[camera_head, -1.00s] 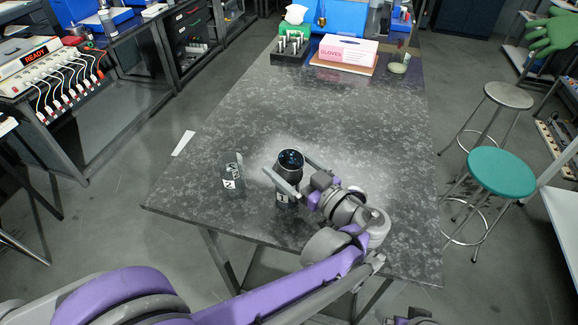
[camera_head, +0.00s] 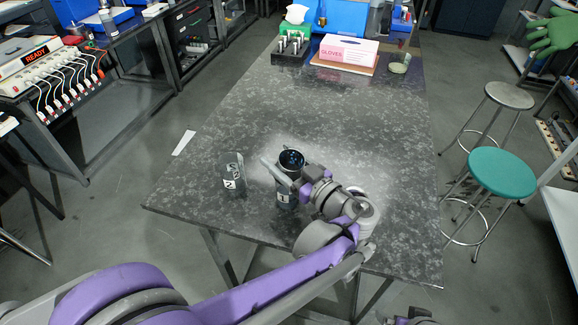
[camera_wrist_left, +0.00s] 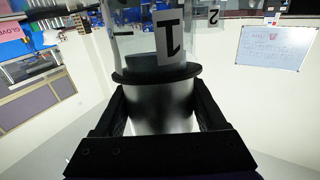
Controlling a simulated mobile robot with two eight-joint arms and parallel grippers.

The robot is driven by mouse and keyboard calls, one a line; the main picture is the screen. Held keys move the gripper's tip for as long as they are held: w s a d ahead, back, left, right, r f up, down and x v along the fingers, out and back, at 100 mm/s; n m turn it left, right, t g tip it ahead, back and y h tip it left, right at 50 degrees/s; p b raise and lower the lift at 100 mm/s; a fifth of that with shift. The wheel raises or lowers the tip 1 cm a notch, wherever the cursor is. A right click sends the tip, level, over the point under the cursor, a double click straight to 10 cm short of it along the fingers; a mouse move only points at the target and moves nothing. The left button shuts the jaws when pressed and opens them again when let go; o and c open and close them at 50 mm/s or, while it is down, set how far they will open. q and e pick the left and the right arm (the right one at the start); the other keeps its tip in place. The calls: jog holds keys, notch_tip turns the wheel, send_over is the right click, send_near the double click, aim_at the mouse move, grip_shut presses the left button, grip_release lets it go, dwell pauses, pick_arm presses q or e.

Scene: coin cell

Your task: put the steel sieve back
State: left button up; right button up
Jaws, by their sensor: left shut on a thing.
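The steel sieve (camera_head: 291,161) is a short metal cylinder with a dark, speckled round top, near the front of the table. My left gripper (camera_head: 284,172) is shut on its side. In the left wrist view the sieve's shiny wall (camera_wrist_left: 161,108) sits between the fingers, with a dark rim. A clear holder labelled 1 (camera_head: 284,195) is directly below and beside it in the head view; I cannot tell whether the sieve touches it. A second clear holder labelled 2 (camera_head: 232,174) stands to the left.
The dark speckled table (camera_head: 330,115) is clear through its middle. At its far end are a glove box (camera_head: 347,52), a black rack (camera_head: 290,50) and a small glass vessel (camera_head: 399,64). A white strip (camera_head: 183,143) lies near the left edge. Two stools stand right.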

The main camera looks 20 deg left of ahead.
pick_arm(q)
notch_tip(320, 180, up, 10)
jog(key=shift+f+p, duration=0.1)
jog(key=shift+p, duration=0.55)
